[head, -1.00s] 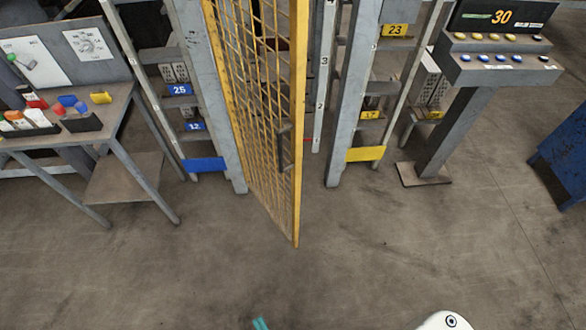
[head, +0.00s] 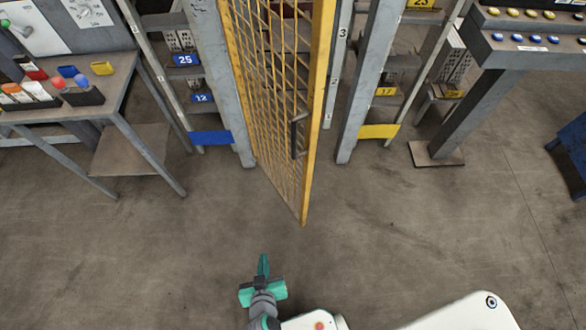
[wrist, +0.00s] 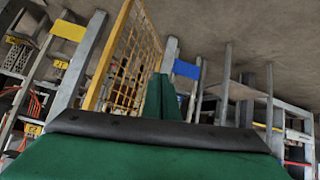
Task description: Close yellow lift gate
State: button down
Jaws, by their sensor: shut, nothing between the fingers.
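The yellow lift gate (head: 270,95) is a mesh panel in a yellow frame. It stands open in the head view, swung out from the left grey post toward me. A dark handle (head: 298,133) is on its free edge side. My gripper (head: 263,264) is green, shut and empty, low in the head view, in front of the gate and apart from it. In the wrist view the gate (wrist: 135,60) shows tilted beyond the shut green fingers (wrist: 162,97).
A grey workbench (head: 115,100) with coloured bins stands left. A control console (head: 500,45) on a pedestal stands right of the lift frame, with a blue cabinet (head: 575,145) at the right edge. The floor (head: 400,230) before the gate is clear.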

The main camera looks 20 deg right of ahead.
jog(key=w+d+r+m+g+h, duration=0.2)
jog(key=w+d+m+h, duration=0.2)
jog(key=w+h, duration=0.5)
jog(key=w+r+m+g+h, duration=0.1)
jog(key=w+r+m+h, duration=0.15)
jog(key=r, duration=0.25)
jog(key=w+a+r+m+g+h, duration=0.1)
jog(key=w+r+m+h, duration=0.1)
jog(key=r+m, duration=0.3)
jog(key=w+r+m+g+h, duration=0.1)
jog(key=w+r+m+h, duration=0.15)
jog(key=r, duration=0.35)
jog(key=x, duration=1.4)
jog(key=shift+f+y, duration=0.3)
jog(key=shift+f, duration=0.1)
